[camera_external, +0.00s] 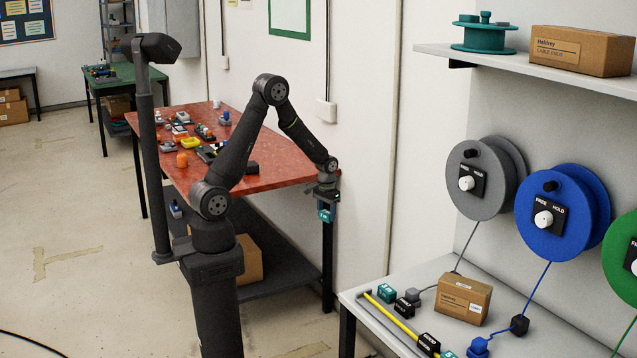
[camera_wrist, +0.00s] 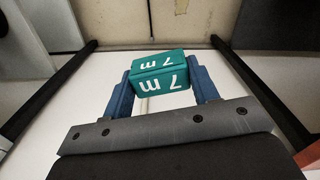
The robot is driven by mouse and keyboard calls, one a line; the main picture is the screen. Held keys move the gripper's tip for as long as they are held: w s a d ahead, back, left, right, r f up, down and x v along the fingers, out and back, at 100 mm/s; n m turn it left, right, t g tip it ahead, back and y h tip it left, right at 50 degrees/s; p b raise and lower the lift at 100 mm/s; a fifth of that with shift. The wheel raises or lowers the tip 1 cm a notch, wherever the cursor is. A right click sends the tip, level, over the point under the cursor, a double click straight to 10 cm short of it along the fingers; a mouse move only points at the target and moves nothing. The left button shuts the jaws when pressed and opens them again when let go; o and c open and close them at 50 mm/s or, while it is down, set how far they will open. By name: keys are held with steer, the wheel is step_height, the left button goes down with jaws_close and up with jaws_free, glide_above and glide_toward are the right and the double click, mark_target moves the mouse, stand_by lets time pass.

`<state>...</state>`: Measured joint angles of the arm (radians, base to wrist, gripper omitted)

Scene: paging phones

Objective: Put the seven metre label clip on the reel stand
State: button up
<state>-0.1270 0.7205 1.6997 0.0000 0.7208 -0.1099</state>
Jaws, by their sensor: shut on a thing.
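The seven metre label clip (camera_wrist: 158,75) is a teal block with white "7 m" print on two faces. My gripper (camera_wrist: 165,84) is shut on it, with a blue finger at each side. In the external view my gripper (camera_external: 325,203) hangs downward near the red table's right corner, and the teal clip (camera_external: 325,215) shows small at its tip. Grey (camera_external: 466,182), blue (camera_external: 550,216) and green (camera_external: 622,245) cable reels stand at the right, well apart from my gripper. I cannot tell which part is called the reel stand.
The white bench (camera_external: 352,306) below the reels holds a cardboard box (camera_external: 464,298), a yellow strip (camera_external: 392,318), another teal block (camera_external: 387,292), black blocks and cable ends. A shelf (camera_external: 540,70) hangs above the reels. The red table (camera_external: 270,160) carries several small items.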

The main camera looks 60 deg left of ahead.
steer(key=s+a+r+n, duration=0.4)
steer(key=a+r+n, duration=0.1)
steer(key=a, duration=0.5)
steer(key=s+a+r+n, duration=0.5)
steer(key=a+r, duration=0.1)
steer(key=a, duration=0.4)
steer(key=s+a+r+n, duration=0.4)
steer(key=s+a+r, duration=0.1)
steer(key=a, duration=0.6)
steer(key=shift+r+n, duration=0.4)
steer(key=shift+a, duration=0.15)
steer(key=s+a+f, duration=0.1)
steer(key=a+f, duration=0.1)
steer(key=a, duration=0.1)
steer(key=s+a+f, duration=0.2)
steer(key=a, duration=0.1)
steer(key=s+a+f, duration=0.2)
steer(key=a+f, duration=0.1)
steer(key=a, duration=0.1)
steer(key=shift+a, duration=0.1)
steer(key=shift+a+f, duration=0.1)
steer(key=shift+f, duration=1.75)
